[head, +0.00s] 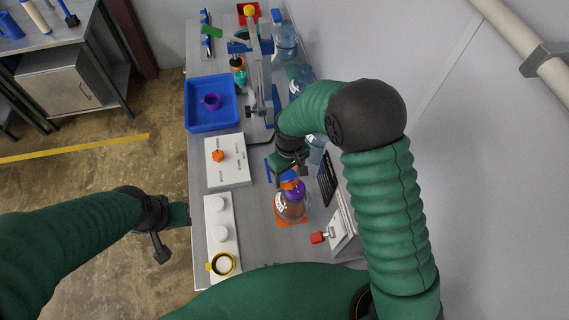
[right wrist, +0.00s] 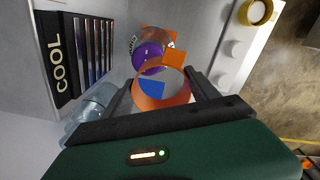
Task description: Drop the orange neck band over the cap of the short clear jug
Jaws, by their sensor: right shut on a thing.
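The short clear jug (head: 290,207) stands upright with a purple cap (head: 296,190) on the bench; the cap also shows in the right wrist view (right wrist: 147,60). My right gripper (head: 288,175) is shut on the orange neck band (right wrist: 160,101), a ring with a tab, gripped between both fingers. In the head view the band (head: 290,184) is at the cap, partly hidden by the gripper. In the right wrist view it overlaps the cap's near edge; I cannot tell whether they touch. My left gripper (head: 180,215) is off the bench's left side; its jaws are unclear.
An orange mat (head: 292,222) lies under the jug. A dark slotted panel (head: 327,179) and a red-handled part (head: 318,237) stand right of it. A white strip (head: 230,245) with white caps and a yellow ring is left. A blue bin (head: 191,112) and bluish jugs stand farther back.

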